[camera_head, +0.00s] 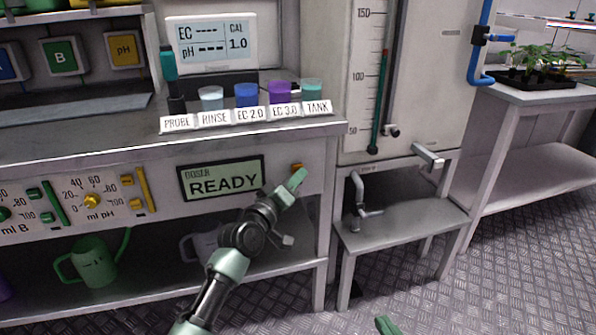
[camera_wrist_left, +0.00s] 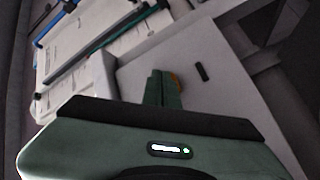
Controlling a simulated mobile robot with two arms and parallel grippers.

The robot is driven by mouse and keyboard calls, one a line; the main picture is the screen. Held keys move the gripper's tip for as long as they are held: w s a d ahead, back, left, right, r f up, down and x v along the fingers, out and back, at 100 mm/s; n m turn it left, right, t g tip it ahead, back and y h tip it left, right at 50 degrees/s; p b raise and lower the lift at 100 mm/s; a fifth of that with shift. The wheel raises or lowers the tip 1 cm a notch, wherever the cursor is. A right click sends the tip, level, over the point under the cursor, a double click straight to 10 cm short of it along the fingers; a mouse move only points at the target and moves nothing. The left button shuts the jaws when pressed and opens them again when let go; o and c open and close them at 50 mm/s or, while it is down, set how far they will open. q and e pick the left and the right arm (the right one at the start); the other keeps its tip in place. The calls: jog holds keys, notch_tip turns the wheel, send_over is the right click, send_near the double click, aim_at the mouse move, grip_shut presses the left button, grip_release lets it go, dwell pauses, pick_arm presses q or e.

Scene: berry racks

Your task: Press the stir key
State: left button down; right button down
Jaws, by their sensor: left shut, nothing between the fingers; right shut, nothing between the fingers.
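A small orange key (camera_head: 297,168) is on the front panel, just right of the doser display (camera_head: 221,179) that reads READY. I cannot read a label on it. My left gripper (camera_head: 299,179) is shut and empty, with its fingertips right in front of the key and covering part of it. In the left wrist view the shut fingers (camera_wrist_left: 162,84) point at the panel, and an orange edge of the key (camera_wrist_left: 176,82) shows beside them. I cannot tell whether they touch. The green tip of my right gripper (camera_head: 385,325) shows at the bottom edge, shut and empty.
Several cups, including a purple one (camera_head: 280,92), stand on the bench above the panel behind white labels. A meter (camera_head: 211,44) stands behind them. A tank with a scale (camera_head: 364,70) and a small stand with a tap (camera_head: 405,222) are to the right.

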jog(key=shift+w+r, duration=0.15)
jog(key=shift+r, duration=0.1)
pick_arm(q)
jog(key=shift+w+a+b, duration=0.15)
jog(key=shift+w+b, duration=0.15)
pick_arm(e)
jog(key=shift+w+a+r+t+y, duration=0.2)
jog(key=shift+r+t, duration=0.2)
jog(key=shift+r, duration=0.15)
jog(key=shift+w+a+r+t+y, duration=0.1)
jog(key=shift+w+r+t, duration=0.05)
jog(key=shift+r+t, duration=0.3)
dwell(0.9)
pick_arm(q)
jog(key=shift+s+d+p, duration=0.3)
jog(key=shift+s+p, duration=0.55)
jog(key=shift+p, duration=0.05)
pick_arm(e)
jog(key=s+d+f+g+h, duration=0.1)
jog(key=s+d+f+g, duration=0.1)
jog(key=s+f+g, duration=0.2)
jog(key=shift+s+d+f+g+h, duration=0.2)
jog(key=shift+s+f+g+h, duration=0.3)
jog(key=shift+f, duration=1.15)
jog(key=shift+w, duration=0.1)
